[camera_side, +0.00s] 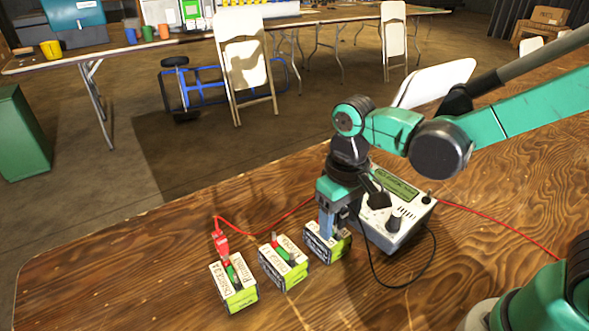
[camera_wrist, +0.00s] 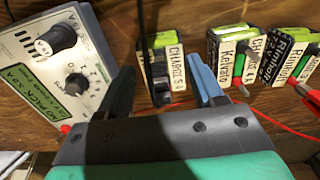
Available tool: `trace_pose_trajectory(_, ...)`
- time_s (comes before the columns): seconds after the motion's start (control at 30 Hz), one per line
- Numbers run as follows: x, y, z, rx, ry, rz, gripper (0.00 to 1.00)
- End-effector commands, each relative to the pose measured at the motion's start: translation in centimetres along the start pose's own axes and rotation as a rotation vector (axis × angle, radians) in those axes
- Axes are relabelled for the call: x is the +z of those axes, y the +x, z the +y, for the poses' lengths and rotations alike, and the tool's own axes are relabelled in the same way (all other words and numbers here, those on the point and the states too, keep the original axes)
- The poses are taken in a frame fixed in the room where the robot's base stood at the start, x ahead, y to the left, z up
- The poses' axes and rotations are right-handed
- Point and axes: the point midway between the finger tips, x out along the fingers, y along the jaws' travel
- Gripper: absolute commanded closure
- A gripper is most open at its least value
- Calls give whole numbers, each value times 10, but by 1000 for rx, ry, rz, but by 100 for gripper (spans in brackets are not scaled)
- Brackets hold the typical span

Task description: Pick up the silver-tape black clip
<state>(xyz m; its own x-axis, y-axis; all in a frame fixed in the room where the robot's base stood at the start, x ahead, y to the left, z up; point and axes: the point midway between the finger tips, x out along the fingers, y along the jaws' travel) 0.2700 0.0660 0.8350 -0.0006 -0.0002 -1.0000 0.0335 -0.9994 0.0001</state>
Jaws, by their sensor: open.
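My gripper (camera_side: 332,228) points down over the rightmost battery (camera_side: 327,245), close to the charger, with its jaws open. In the wrist view my gripper (camera_wrist: 165,82) has a dark finger on the left and a blue finger on the right. Between and just beyond them is a black clip (camera_wrist: 160,72) at the labelled battery (camera_wrist: 175,62). I cannot make out silver tape on it, nor whether the fingers touch it. In the side view the gripper hides this clip. A black cable (camera_side: 433,255) loops from the charger area over the table.
The grey charger (camera_side: 400,232) with knobs and a screen stands right of the gripper. Two more batteries, a middle one (camera_side: 284,268) and a left one (camera_side: 236,290), stand to the left. A red clip (camera_side: 221,243) is at the left one. The table's left part is clear.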

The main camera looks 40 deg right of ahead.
Motion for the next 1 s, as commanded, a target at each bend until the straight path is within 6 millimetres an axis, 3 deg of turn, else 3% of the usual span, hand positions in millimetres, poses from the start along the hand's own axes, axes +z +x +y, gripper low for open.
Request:
trace_pose_trajectory(0.33,0,4,0,0,0,1,39)
trace_pose_trajectory(0.57,0,4,0,0,0,1,100)
trace_pose_trajectory(1.0,0,0,0,0,0,1,100)
